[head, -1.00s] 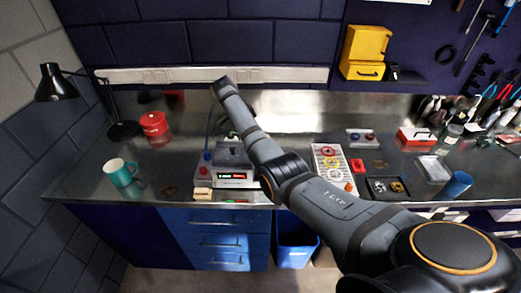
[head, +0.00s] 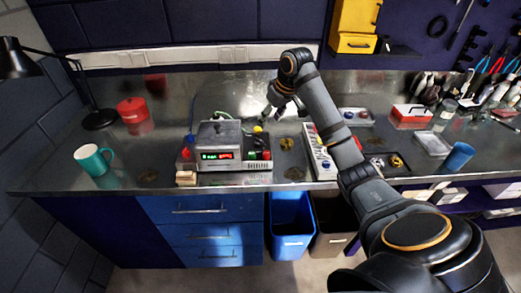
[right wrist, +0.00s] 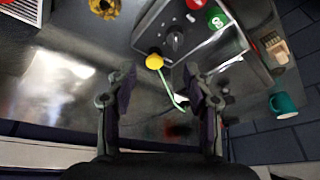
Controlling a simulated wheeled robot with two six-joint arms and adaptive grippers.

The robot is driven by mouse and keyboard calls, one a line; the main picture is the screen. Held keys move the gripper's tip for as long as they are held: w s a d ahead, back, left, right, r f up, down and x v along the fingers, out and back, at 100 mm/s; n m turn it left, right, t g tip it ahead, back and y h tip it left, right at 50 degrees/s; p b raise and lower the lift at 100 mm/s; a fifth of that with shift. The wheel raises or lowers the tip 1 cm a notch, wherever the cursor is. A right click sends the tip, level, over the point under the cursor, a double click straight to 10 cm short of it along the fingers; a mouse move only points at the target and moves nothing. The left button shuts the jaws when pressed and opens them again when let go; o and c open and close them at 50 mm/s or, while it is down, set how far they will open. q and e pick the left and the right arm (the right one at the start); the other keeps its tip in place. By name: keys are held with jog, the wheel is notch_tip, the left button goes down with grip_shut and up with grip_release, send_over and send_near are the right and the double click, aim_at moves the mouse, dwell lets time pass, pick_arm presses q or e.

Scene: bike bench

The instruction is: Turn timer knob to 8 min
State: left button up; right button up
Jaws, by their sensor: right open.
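A grey timer box (head: 220,135) stands on the bench left of centre. Its front has a lit green readout (head: 208,156) and a red one (head: 226,155); their text is too small to read surely. In the right wrist view the box (right wrist: 205,45) shows a dark round knob (right wrist: 174,40) beside a yellow ball-like part (right wrist: 154,61). My right gripper (head: 272,108) is behind and right of the box, apart from it. In the wrist view it (right wrist: 160,78) is open and empty, with the knob beyond the fingertips. My left gripper is out of view.
A teal mug (head: 93,160) and a red pot (head: 132,110) stand left of the box. A white panel with rings (head: 318,155) and a dark tray (head: 385,163) lie to the right. A wall stands behind the bench.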

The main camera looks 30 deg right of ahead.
aim_at(258, 142)
pick_arm(q)
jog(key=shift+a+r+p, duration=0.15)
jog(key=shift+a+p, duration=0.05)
jog(key=shift+p, duration=0.45)
pick_arm(e)
jog(key=a+f+n, duration=0.1)
jog(key=f, duration=0.2)
jog(key=w+a+f+n, duration=0.1)
jog(key=f, duration=0.2)
jog(key=w+a+f+n, duration=0.1)
jog(key=f+n, duration=0.1)
jog(key=f, duration=0.1)
jog(key=shift+f, duration=0.15)
